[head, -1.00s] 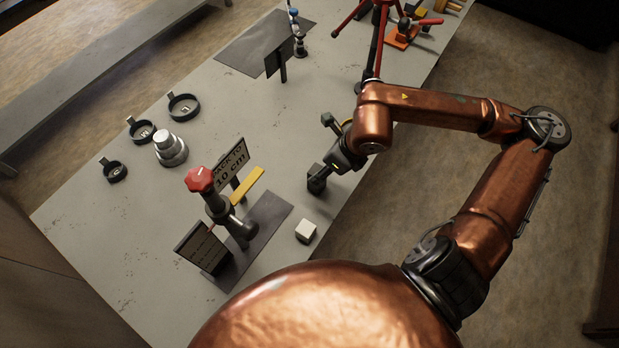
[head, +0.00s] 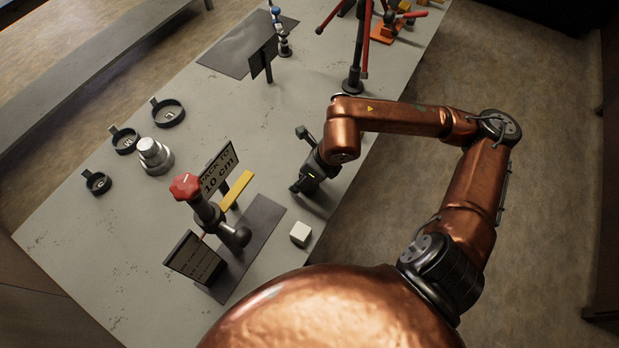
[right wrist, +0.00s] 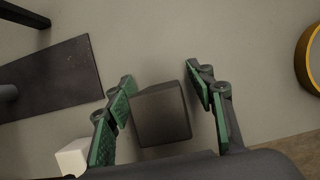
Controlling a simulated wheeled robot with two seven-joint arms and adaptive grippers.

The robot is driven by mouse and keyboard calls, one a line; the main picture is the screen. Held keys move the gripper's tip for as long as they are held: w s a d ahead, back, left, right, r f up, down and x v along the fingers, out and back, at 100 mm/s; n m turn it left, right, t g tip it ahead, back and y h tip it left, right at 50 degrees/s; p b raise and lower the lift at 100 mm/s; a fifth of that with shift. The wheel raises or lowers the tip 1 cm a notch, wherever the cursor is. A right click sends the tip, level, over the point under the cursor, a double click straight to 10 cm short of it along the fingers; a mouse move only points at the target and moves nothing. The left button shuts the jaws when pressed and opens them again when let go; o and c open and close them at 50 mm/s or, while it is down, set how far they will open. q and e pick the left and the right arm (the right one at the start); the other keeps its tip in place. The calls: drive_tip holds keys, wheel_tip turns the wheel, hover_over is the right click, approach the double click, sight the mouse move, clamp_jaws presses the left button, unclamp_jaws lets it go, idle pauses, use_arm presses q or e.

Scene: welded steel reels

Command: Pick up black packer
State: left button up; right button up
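The black packer (right wrist: 162,114) is a dark block on the grey table, seen in the right wrist view between the two green-padded fingers of my right gripper (right wrist: 160,80). The fingers are apart, with a strip of table showing on each side of the block, so the gripper is open around it and not closed on it. In the head view my right gripper (head: 304,184) is low at the table's right side; its body mostly hides the packer there. My left gripper is not in view.
A white cube (head: 300,233) stands close by, also in the right wrist view (right wrist: 73,157). A dark mat (head: 262,222) holds a red-knobbed fixture (head: 186,187). A yellow-edged ring (right wrist: 312,60) lies right in the wrist view.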

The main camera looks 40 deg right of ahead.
drive_tip(key=c, duration=1.3)
drive_tip(key=shift+r, duration=0.45)
wheel_tip(320, 180, up, 2)
drive_tip(key=shift+r+p, duration=0.25)
drive_tip(key=shift+p, duration=0.65)
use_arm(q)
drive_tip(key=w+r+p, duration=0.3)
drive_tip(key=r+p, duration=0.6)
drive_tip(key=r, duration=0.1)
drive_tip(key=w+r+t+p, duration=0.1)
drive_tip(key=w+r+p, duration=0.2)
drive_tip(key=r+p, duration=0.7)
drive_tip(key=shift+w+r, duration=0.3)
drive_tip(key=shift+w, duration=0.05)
use_arm(e)
drive_tip(key=s+a+r, duration=0.3)
drive_tip(key=s+r, duration=0.6)
drive_tip(key=s, duration=0.4)
drive_tip(key=shift+s+a+r, duration=0.2)
drive_tip(key=shift+s+r, duration=0.1)
